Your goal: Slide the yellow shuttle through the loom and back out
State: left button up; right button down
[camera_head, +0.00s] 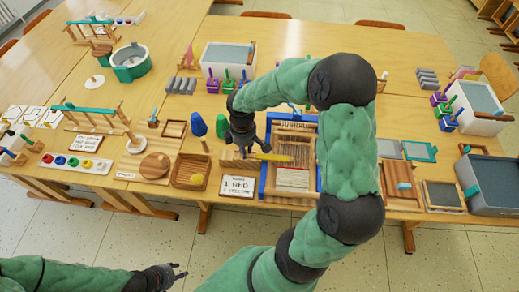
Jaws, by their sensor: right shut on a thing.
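The loom (264,180) has a blue frame with pale warp threads and stands at the table's front edge. My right arm covers part of its right side. My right gripper (247,149) is at the loom's left side, shut on the yellow shuttle (274,157). The shuttle points right and reaches over the loom's threads; I cannot tell whether it lies between them. My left gripper (180,271) is low in the picture, in front of the table and away from the loom. Its fingertips look apart, with nothing between them.
A card reading "1 RED 2 YELLOW" (237,186) lies left of the loom, near a wooden tray (178,182) with a yellow ball. A grey-topped bin (228,54) stands farther back. The table's far middle is clear.

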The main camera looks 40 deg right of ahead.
jog(key=w+a, duration=0.2)
jog(key=w, duration=0.1)
jog(key=w+a+p, duration=0.1)
jog(key=w+a, duration=0.2)
jog(key=shift+w, duration=0.2)
jog(key=c, duration=1.1)
grip_release()
jog(key=shift+a, duration=0.1)
notch_tip(320, 180, up, 12)
jog(key=shift+r, duration=0.1)
